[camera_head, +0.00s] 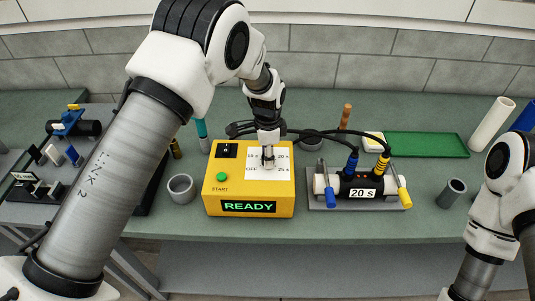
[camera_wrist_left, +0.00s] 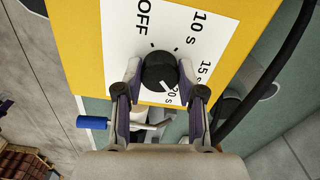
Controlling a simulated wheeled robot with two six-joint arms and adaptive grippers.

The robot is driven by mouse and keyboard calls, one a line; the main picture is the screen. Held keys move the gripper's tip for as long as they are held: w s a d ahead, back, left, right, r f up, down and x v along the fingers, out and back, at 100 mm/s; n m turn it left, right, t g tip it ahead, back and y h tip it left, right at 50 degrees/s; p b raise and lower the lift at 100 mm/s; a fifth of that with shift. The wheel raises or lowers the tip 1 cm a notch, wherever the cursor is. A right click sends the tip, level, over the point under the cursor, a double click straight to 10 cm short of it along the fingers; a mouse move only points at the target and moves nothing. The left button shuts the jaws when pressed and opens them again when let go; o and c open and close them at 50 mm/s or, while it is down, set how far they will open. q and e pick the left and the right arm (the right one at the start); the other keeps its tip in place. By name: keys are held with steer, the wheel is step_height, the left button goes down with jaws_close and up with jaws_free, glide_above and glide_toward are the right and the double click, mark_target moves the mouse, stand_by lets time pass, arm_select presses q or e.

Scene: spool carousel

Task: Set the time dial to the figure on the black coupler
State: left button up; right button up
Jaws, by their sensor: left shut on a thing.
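The black coupler (camera_head: 348,182) lies on a grey stand at the right and carries a white label reading 20 s. The yellow timer box (camera_head: 212,195) stands left of it. My left gripper (camera_head: 268,163) points down over the box's white dial plate and mostly hides the dial in the head view. In the left wrist view the black time dial (camera_wrist_left: 158,70) sits between the two fingers of my left gripper (camera_wrist_left: 160,76), which are shut on it. The dial's white mark points to the lower right, toward the partly covered 20 s figure. OFF, 10 s and 15 s also show.
The box has a green START button (camera_head: 224,190) and a display (camera_head: 248,206) reading READY. Black cables run from behind the box to the coupler. A grey cup (camera_head: 181,188) stands close on the left. A green tray (camera_head: 425,145) lies at the back right.

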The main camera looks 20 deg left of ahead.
arm_select(q)
steer(key=shift+s+f+m, duration=0.15)
steer(key=shift+f+m, duration=0.05)
steer(key=shift+m, duration=0.9)
steer(key=o, duration=1.1)
steer(key=shift+o, duration=0.2)
steer(key=shift+r, duration=0.2)
steer(key=shift+w+r, duration=0.2)
steer(key=shift+r, duration=0.1)
step_height(320, 180, up, 11)
